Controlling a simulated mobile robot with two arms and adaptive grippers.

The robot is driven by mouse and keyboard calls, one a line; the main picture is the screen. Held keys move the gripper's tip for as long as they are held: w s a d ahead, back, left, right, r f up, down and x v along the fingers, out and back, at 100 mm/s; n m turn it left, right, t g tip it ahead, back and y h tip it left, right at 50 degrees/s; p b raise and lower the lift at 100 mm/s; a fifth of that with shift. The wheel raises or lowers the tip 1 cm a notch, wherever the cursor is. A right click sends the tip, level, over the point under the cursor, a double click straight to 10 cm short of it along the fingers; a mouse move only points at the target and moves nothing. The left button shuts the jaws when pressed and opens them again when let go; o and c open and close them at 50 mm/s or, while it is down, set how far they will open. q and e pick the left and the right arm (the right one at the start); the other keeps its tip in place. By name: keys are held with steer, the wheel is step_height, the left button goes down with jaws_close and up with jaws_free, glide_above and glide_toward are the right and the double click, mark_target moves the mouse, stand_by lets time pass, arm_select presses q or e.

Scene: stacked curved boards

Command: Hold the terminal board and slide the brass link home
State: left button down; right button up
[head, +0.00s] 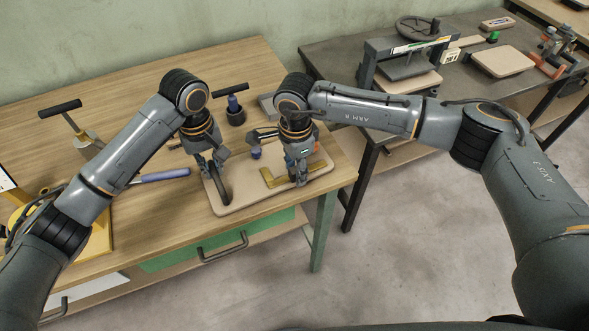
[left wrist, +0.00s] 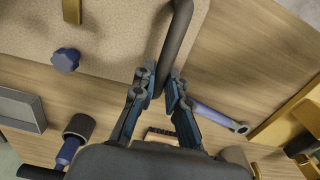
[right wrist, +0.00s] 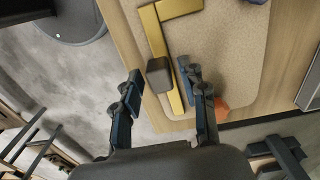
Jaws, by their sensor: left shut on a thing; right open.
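The terminal board (head: 238,207) is a beige slab lying on the wooden bench. A dark curved handle (left wrist: 177,38) stands at its left end. My left gripper (head: 216,168) is shut on this handle; its fingers show on both sides of it in the left wrist view (left wrist: 158,88). The brass link (head: 270,178) lies on the right part of the board as gold strips, with a dark block-shaped knob (right wrist: 159,76) on it. My right gripper (right wrist: 163,80) is open, with the knob showing between its fingertips; contact cannot be told. In the head view the gripper hides the knob.
A blue knob (left wrist: 65,59) and an orange block (right wrist: 221,109) are on the board. A blue-handled tool (head: 165,175) lies left of it. A dark second bench (head: 325,58) with fixtures is at the right.

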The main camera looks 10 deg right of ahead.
jaws_close()
steer(key=shift+w+a, duration=0.35)
steer(key=shift+w, duration=0.5)
steer(key=shift+w+a, duration=0.3)
steer(key=shift+w, duration=0.5)
steer(key=shift+o, duration=0.4)
jaws_free()
step_height(320, 180, up, 7)
